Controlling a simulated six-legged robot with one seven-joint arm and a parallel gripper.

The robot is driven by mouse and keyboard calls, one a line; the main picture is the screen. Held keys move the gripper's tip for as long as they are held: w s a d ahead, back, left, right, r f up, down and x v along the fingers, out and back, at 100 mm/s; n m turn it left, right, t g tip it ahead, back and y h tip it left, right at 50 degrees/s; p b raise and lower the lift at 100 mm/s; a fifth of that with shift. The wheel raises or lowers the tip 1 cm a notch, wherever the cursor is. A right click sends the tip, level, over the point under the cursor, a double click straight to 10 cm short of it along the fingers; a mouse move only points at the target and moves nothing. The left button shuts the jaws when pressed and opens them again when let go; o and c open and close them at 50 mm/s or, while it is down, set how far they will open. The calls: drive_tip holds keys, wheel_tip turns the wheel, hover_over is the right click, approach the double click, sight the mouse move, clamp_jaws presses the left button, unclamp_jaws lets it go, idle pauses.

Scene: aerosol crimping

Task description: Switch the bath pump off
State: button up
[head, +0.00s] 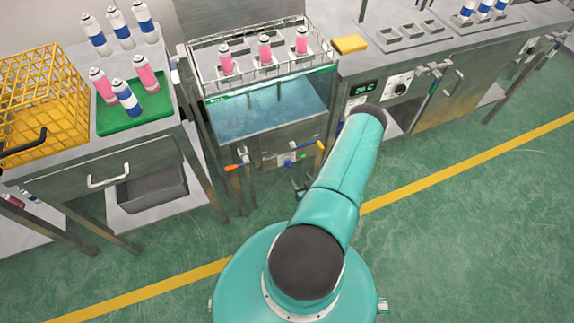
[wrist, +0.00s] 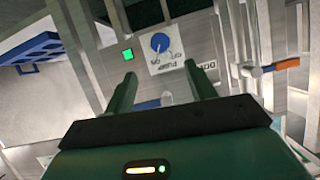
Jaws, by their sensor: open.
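The bath pump switch is a round blue knob (wrist: 160,42) on a white plate marked PUMP, which appears upside down in the wrist view. Its exact setting is too small to read.
A wire rack (head: 205,80) with pink cans stands over the bath. A heater panel (head: 364,88) is on the right. Green floor is open in front.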

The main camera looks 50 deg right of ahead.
sight(289, 165)
drive_tip(key=x, duration=1.2)
drive_tip(key=c, duration=1)
